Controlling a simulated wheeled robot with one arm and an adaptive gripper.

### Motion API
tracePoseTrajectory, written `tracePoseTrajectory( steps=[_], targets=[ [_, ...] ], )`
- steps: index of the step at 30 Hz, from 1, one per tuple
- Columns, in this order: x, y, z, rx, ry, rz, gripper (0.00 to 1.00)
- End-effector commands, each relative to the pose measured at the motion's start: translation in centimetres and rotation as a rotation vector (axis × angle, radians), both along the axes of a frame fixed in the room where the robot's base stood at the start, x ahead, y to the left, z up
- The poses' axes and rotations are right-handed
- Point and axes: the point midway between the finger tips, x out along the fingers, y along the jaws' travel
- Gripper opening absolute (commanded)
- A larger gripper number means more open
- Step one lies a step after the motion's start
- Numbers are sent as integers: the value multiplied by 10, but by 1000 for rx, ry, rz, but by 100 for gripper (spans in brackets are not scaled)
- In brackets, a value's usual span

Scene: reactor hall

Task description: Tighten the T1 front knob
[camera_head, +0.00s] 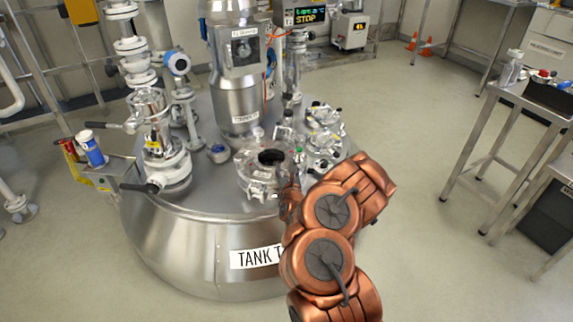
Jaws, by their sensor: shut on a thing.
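The steel tank (185,255) stands in the middle, its label (252,257) reading "TANK T" with the rest covered by my arm. On its top is a round manway lid (258,182) with a dark opening or glass in its middle and clamp knobs around the rim. My gripper (291,186) is at the front right edge of this lid, small and partly hidden by my copper-coloured wrist. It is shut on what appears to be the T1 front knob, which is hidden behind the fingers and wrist.
Behind stands a steel vessel (235,85). More clamped fittings (323,130) are at the right rear. A steel table (535,100) is at the right, with clear floor between.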

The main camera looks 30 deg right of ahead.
Motion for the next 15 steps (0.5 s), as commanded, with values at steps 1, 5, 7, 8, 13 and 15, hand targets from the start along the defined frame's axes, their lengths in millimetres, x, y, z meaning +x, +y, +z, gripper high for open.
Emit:
tracePoseTrajectory(
  steps=[1,5,7,8,13,15],
  targets=[
    [1,2,0,1,-3,-29,17],
    [2,2,0,1,-7,-112,17],
    [2,2,0,-1,-7,-148,17],
    [2,1,0,-1,-7,-163,17],
    [1,0,1,-2,-9,-233,17],
    [1,-1,1,-3,-8,-253,17]
  ],
)
